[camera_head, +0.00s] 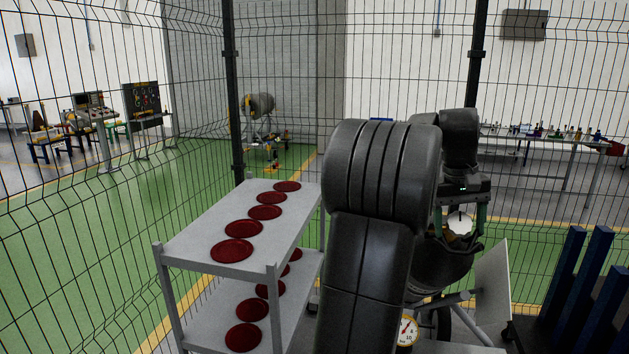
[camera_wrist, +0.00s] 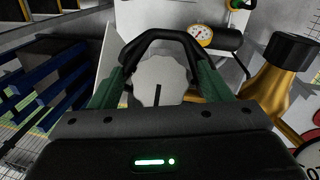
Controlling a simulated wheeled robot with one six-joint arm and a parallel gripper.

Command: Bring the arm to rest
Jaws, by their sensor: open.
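My gripper (camera_head: 461,213) is at the right of centre in the head view, partly behind my dark arm. Its green fingers stand apart, and nothing is seen held between them. In the wrist view my gripper (camera_wrist: 163,64) frames a white scalloped knob (camera_wrist: 160,80) with a dark slot. The knob also shows between the fingers in the head view (camera_head: 460,224). I cannot tell whether the fingers touch it. A black arch-shaped part (camera_wrist: 165,36) shows at the fingertips; I cannot tell what it belongs to.
A grey two-level cart (camera_head: 180,248) with several dark red discs stands left of my arm. A pressure gauge (camera_head: 407,331) and a white panel (camera_head: 493,285) are close below my gripper. Blue uprights (camera_head: 583,290) stand at the right. Wire fencing encloses the area.

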